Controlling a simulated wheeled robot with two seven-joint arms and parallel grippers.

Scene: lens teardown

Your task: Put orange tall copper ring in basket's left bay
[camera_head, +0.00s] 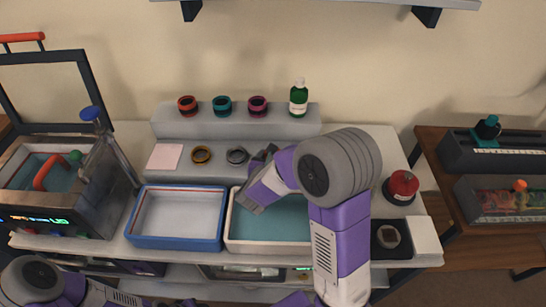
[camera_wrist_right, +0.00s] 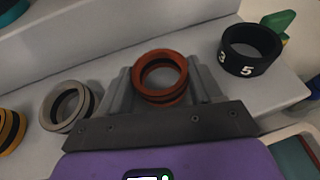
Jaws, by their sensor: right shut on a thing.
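The orange copper ring (camera_wrist_right: 160,78) has a dark band and sits between the two fingers of my right gripper (camera_wrist_right: 163,88) in the right wrist view. The gripper is shut on it, at the grey step. I cannot tell whether the ring touches the step. In the head view my right gripper (camera_head: 264,157) is at the lower step, right of the grey ring, and the orange ring is hidden. An open machine (camera_head: 28,185) with a teal inside and a red handle stands at the left; I cannot make out a basket's bays there. My left gripper is out of view.
A grey ring (camera_wrist_right: 67,107) and a black numbered ring (camera_wrist_right: 250,50) flank my right gripper. A yellow ring (camera_head: 201,155) is farther left. The upper step (camera_head: 170,125) holds three rings and a green bottle (camera_head: 298,99). A blue-rimmed tray (camera_head: 178,245) and a cream tray (camera_head: 236,243) lie in front.

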